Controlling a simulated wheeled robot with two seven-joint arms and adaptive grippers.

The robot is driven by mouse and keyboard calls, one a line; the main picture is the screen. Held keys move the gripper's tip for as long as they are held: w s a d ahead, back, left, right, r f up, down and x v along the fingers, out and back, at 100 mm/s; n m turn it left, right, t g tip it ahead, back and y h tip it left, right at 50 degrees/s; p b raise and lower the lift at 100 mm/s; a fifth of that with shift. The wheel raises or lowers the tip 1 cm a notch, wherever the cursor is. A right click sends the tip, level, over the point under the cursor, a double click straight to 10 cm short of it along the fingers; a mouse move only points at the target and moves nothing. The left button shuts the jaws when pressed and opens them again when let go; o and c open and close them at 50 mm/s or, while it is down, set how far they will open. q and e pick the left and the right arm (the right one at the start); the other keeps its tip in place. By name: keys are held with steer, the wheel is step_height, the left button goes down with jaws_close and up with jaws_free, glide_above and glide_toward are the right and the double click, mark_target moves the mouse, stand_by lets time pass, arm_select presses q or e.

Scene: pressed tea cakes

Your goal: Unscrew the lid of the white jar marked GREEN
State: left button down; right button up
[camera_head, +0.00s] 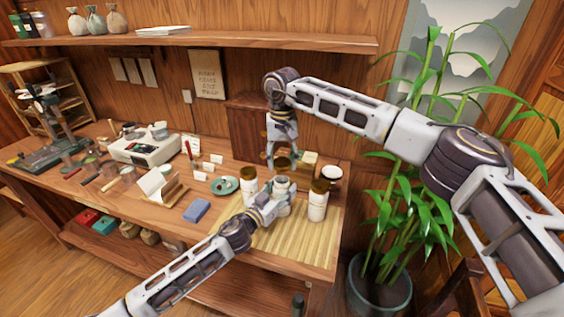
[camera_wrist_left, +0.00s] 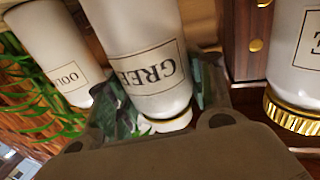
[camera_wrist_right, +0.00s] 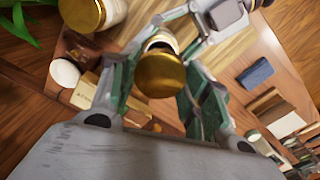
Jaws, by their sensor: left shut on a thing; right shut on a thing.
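The white jar marked GREEN (camera_head: 282,185) stands upright between two other white jars on the slatted mat (camera_head: 290,243). My left gripper (camera_head: 271,203) is shut around its body from the side. The left wrist view shows the jar (camera_wrist_left: 145,60) upside down, its label between the fingers and its narrower white neck bare. My right gripper (camera_head: 283,157) points down above this jar and is shut on a gold lid (camera_wrist_right: 160,75). The lid appears raised off the jar, with a gap between lid and neck in the head view. The inside of the jar is not clear.
Gold-lidded jars stand close by at left (camera_head: 248,190) and right (camera_head: 317,204). A dark-filled white cup (camera_head: 331,175) is behind. The mat's front is clear.

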arm_select(q)
steer(key=c, duration=0.5)
jaws_free()
steer(key=shift+s+a, duration=0.1)
steer(key=shift+v, duration=5.8)
